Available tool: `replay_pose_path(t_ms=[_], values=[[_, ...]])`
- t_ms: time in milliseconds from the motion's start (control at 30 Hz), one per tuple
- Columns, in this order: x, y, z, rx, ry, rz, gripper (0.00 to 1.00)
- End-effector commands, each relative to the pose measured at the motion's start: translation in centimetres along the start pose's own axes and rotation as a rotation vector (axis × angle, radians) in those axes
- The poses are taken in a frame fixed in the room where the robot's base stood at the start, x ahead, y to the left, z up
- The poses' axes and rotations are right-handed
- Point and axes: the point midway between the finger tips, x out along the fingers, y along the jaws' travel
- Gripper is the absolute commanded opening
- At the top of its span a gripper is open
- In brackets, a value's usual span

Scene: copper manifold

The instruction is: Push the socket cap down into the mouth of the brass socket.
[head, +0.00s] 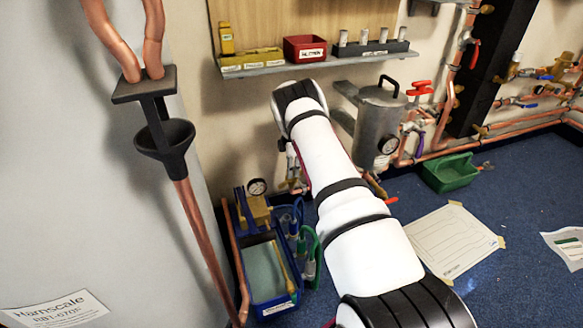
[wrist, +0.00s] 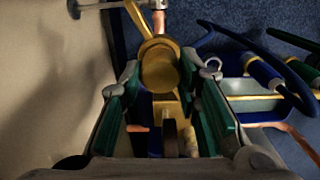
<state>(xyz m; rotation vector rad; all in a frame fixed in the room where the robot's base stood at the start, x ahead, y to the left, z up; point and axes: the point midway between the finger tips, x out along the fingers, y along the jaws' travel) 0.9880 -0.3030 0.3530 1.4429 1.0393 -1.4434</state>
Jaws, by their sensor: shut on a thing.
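A round-faced brass piece (wrist: 160,72), which looks like the socket cap, sits between the tips of my gripper (wrist: 168,78) in the wrist view. My gripper is shut on it. More brass shows just behind and below it; I cannot tell which part is the brass socket or its mouth, nor how far the cap sits in it.
A metal tank (head: 380,120) is right of the arm. A shelf (head: 300,66) holds a red bin (head: 305,48). A green bin (head: 450,173) stands farther right.

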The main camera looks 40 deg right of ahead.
Motion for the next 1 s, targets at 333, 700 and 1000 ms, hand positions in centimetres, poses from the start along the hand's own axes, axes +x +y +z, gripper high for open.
replay_pose_path(t_ms=[333, 700, 1000], values=[[0.67, -0.02, 0.03, 0.001, 0.0, 0.0, 0.02], [0.87, 0.0, 0.03, 0.001, 0.0, 0.0, 0.02], [0.86, 0.0, 0.02, 0.001, 0.0, 0.0, 0.54]])
